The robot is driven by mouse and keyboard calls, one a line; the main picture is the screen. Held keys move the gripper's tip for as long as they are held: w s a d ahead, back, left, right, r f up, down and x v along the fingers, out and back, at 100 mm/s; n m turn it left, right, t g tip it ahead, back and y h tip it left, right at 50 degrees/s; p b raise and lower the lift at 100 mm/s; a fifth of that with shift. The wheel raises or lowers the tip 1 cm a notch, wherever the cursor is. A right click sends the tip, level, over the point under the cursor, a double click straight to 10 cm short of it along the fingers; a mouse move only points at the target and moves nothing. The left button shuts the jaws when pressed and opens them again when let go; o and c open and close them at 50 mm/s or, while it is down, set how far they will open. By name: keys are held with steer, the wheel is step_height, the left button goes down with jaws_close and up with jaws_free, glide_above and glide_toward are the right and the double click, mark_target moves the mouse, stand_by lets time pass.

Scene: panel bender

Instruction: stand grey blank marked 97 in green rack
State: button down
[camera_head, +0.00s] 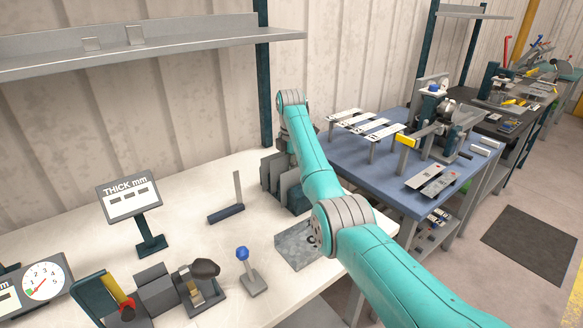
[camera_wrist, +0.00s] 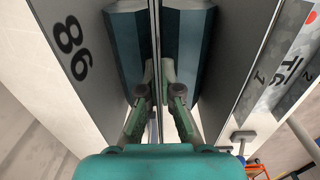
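The rack (camera_head: 297,201) is a dark green-teal holder on the bench, partly hidden behind my arm, with grey plates (camera_head: 272,172) standing in it. In the wrist view its dark teal blocks (camera_wrist: 187,50) show at the top centre. My gripper (camera_wrist: 156,82) has its fingers closed together on a thin grey blank (camera_wrist: 155,22), seen edge-on between those blocks. Its mark cannot be seen. A grey plate marked 86, or 98 the other way up (camera_wrist: 55,30), stands to the left. My gripper is hidden by my arm in the head view.
A mottled grey blank (camera_head: 293,248) lies flat on the white bench, its mark partly hidden. A thickness display (camera_head: 129,197), a blue-knobbed stand (camera_head: 248,275) and a small angled stand (camera_head: 226,213) are to the left. A blue table (camera_head: 370,160) is at right.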

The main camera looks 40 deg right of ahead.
steer(key=shift+s+a+f, duration=0.1)
steer(key=shift+s+f, duration=0.05)
steer(key=shift+f, duration=0.5)
steer(key=shift+s+a+f, duration=0.1)
steer(key=shift+f, duration=0.5)
steer(key=c, duration=1.2)
jaws_free()
steer(key=shift+c, duration=0.2)
steer(key=shift+w+d+f, duration=0.15)
steer(key=shift+g, duration=0.3)
steer(key=r, duration=0.8)
steer(key=shift+w+r, duration=0.2)
steer(key=shift+r, duration=0.2)
